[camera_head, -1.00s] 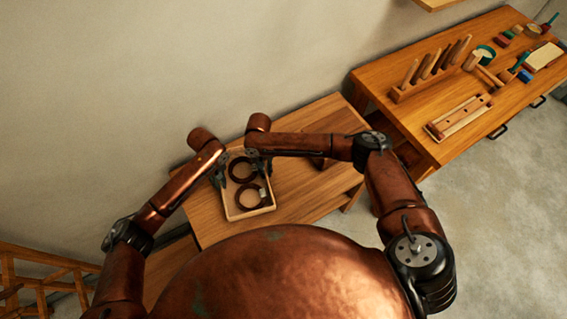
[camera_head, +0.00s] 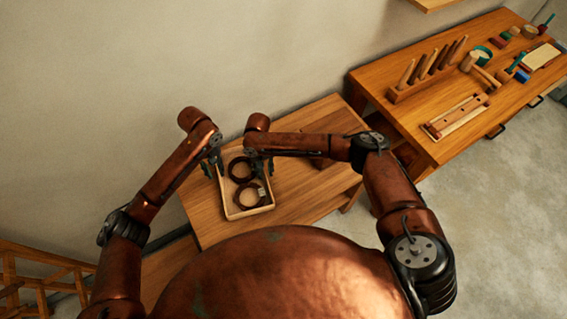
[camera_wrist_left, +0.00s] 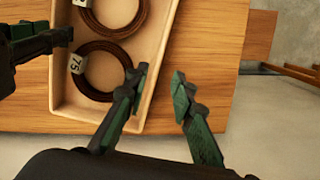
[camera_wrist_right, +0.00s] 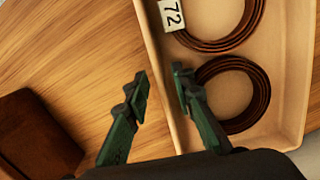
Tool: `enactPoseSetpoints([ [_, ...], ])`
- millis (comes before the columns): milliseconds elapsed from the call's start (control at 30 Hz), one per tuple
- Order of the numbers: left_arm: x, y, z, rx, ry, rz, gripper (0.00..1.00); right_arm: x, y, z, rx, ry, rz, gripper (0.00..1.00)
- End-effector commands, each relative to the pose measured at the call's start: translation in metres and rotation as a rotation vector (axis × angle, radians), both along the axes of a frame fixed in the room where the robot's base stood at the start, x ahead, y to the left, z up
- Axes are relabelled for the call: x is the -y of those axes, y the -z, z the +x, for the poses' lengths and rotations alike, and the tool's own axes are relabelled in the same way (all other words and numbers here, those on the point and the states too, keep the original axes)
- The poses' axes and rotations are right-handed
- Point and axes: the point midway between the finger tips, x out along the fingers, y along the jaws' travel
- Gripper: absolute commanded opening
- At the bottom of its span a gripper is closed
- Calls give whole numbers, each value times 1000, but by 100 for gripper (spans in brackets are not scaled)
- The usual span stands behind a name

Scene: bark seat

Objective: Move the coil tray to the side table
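The coil tray (camera_head: 250,212) is a shallow pale tray resting on the low wooden side table (camera_head: 300,195). It holds two dark brown coils, a far one (camera_head: 232,174) and a near one (camera_head: 240,200). One coil tag reads 75 in the left wrist view (camera_wrist_left: 77,63); a tag in the right wrist view (camera_wrist_right: 171,15) reads 72. My left gripper (camera_head: 213,172) is open at the tray's left side, its fingers apart near the rim. My right gripper (camera_head: 262,172) is open at the right side, its fingers apart on either side of the rim line. Finger contact cannot be told.
A brown block (camera_wrist_right: 35,135) sits on the table beside my right gripper. A wall is behind; a wooden frame (camera_head: 40,275) is lower left.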

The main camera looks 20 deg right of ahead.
Motion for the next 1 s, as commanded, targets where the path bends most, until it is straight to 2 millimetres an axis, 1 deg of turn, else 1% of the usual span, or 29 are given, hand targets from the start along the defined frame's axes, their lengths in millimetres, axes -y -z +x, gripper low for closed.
enactPoseSetpoints([
  [33, 0, -10, -1, 3, 2, 0, 23, 1, -1, -2, 1, 0, 0, 23],
  [133, -1, -23, -1, 5, 0, 0, 23, 1, -2, -4, 4, 0, 0, 23],
  [233, -1, -30, -1, 5, 0, 0, 23, 1, -2, -4, 4, 0, 0, 23],
  [367, -1, -32, 3, 0, 0, 1, 23, 1, -6, 1, 0, 0, 0, 23],
  [467, -1, -30, 6, -3, 0, 1, 23, 0, -19, 6, -1, 0, 1, 23],
  [800, -1, -30, 5, -3, 0, 1, 23, 0, -87, 15, -2, 1, 1, 23],
  [900, -1, -29, 6, -4, 0, 1, 23, 0, -101, 18, -4, 0, 2, 23],
  [1000, -1, -29, 7, -5, 0, 1, 23, 0, -110, 20, -5, 0, 0, 23],
])
